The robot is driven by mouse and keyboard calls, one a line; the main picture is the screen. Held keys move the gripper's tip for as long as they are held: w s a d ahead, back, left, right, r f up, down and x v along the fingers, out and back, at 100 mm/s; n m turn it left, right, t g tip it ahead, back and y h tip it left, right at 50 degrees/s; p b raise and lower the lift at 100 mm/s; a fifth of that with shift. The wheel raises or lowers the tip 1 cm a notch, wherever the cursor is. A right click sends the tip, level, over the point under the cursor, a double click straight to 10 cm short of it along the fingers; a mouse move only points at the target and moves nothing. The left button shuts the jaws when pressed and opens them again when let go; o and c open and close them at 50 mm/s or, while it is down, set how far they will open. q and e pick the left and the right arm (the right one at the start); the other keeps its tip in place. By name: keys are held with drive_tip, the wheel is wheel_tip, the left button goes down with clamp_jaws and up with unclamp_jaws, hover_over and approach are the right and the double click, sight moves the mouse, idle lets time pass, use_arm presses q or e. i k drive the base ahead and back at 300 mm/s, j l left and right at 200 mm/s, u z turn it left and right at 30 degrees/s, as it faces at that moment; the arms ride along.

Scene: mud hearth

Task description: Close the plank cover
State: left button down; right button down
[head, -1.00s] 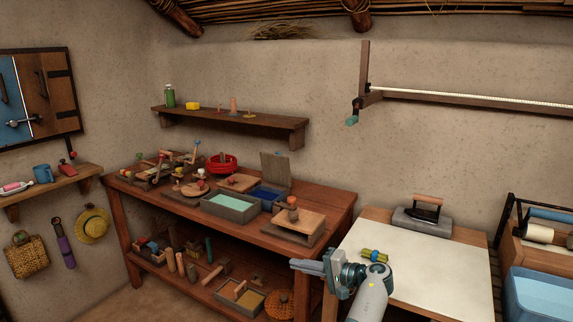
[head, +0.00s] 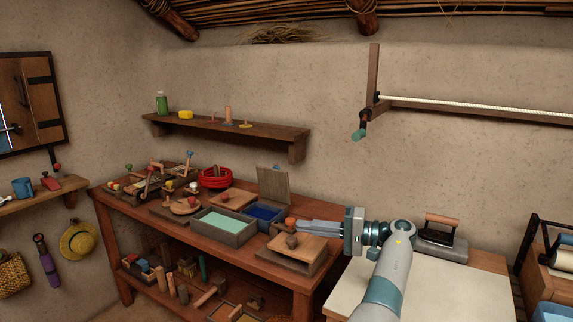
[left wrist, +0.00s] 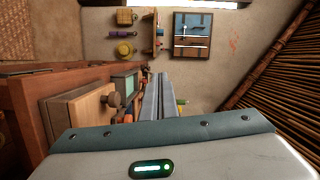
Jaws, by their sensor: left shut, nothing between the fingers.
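A flat grey-brown plank cover (head: 273,186) stands raised at the back of a box with a blue inside (head: 263,213) on the wooden workbench. My left gripper (head: 302,226) reaches in from the right, shut and empty, its fingers level and pointing left. Its tips are right of the blue box and lower than the plank, apart from it as far as I can tell. In the left wrist view the closed fingers (left wrist: 161,78) point away over the bench; I cannot make out the plank there. My right gripper is not in view.
A wooden block with a round knob (head: 299,247) sits below my fingers, and an orange-topped piece (head: 290,223) is close to their tips. A grey tray with a pale green inside (head: 224,225) lies left. An iron (head: 440,235) stands on the right table.

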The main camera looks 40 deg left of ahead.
sight(273, 183)
drive_tip(key=i+j, duration=1.2)
drive_tip(key=i, duration=0.15)
